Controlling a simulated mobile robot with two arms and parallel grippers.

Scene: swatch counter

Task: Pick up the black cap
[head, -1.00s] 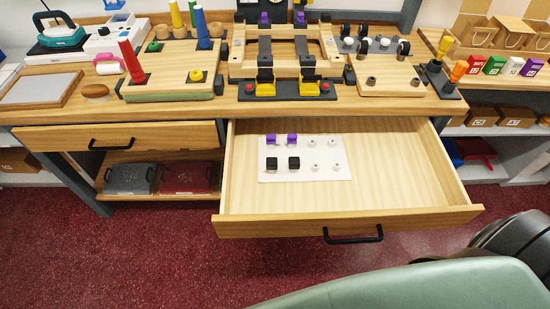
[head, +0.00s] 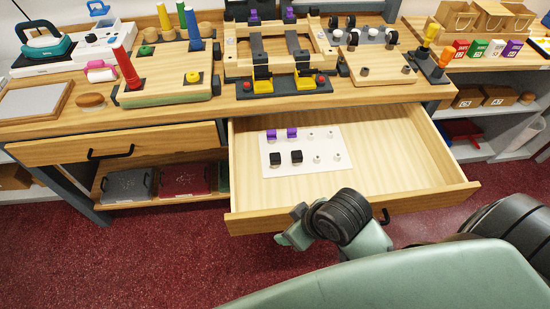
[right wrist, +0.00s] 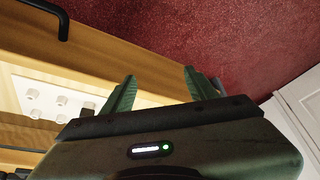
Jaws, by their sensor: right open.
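Two black caps, the left one (head: 275,158) and the right one (head: 296,156), sit side by side on a white board (head: 336,159) in the open drawer (head: 400,150). Behind them on the board are two purple pieces (head: 271,135). My right gripper (right wrist: 160,80) is open and empty, its two green fingers apart in the right wrist view. In the head view my right wrist is at the drawer's front edge, to the right of and nearer than the caps, touching neither. My left gripper is out of view.
The drawer front (head: 420,203) with its black handle stands between my body and the board. The drawer's right half is bare. Small white pegs (head: 317,157) stand on the board's right side. The bench top above holds wooden fixtures (head: 380,70) and a peg stand.

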